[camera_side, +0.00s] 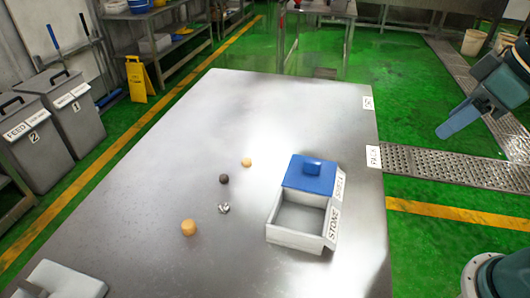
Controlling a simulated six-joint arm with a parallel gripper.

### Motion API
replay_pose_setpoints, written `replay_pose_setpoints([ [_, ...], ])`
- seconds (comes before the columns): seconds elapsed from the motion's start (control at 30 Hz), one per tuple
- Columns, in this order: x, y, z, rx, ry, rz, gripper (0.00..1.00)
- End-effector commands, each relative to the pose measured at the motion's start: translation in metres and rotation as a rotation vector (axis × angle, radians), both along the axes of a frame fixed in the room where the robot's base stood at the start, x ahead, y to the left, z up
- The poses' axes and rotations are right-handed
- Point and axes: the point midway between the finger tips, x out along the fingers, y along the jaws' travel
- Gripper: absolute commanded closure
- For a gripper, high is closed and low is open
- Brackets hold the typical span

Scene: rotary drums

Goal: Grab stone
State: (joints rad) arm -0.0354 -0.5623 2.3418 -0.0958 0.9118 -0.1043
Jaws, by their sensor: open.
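A small dark grey, rounded lump (224,179) that looks like a stone lies on the metal table (290,105), left of centre. A white box (292,240) labelled STONE stands to its right on the table. The box's front part is open and looks empty; a blue lid (308,176) with a raised knob is at its back. My gripper (456,122) is at the upper right, off the table's right edge and well above the floor. It is open, with nothing seen in it, and far from the dark lump. Its fingers are seen only partly.
A tan piece (246,162) lies behind the dark lump. A shiny crumpled silver piece (223,208) and a larger tan cylinder (188,228) lie in front of it. A grey object (62,281) is at the near left corner. The table's far half is clear.

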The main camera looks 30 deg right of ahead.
Motion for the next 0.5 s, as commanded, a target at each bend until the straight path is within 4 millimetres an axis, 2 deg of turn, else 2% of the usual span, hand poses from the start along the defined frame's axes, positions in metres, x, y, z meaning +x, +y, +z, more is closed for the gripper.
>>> replay_pose_setpoints([
  [0.23, 0.051, 0.029, 0.013, -0.025, 0.034, 0.221, 0.51],
  [0.5, 0.104, 0.063, 0.015, -0.044, 0.060, 0.461, 0.51],
])
